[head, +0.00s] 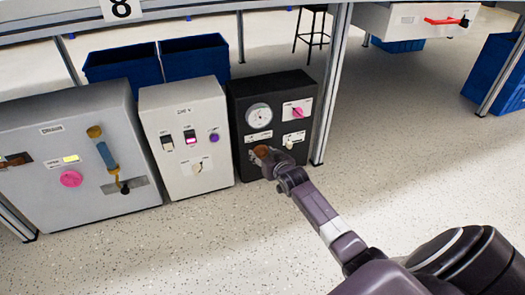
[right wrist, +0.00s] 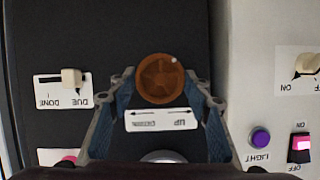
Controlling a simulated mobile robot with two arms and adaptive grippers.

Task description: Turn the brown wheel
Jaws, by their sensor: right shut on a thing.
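The brown wheel (head: 261,151) is on the lower front of the black box (head: 300,84). In the right wrist view the round wheel (right wrist: 160,78) shows face on, above a label with a double arrow. My right gripper (head: 264,158) reaches the black box from the lower right and partly covers the wheel. In the right wrist view its two fingers (right wrist: 160,82) are on either side of the wheel and shut on it. My left gripper is in neither view.
The black box also carries a round gauge (head: 259,115), a pink knob (head: 298,112) and a cream switch (right wrist: 72,77). A white panel (head: 186,105) and a grey panel (head: 75,130) stand to its left. A metal table post (head: 331,95) stands close on the right. The floor in front is clear.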

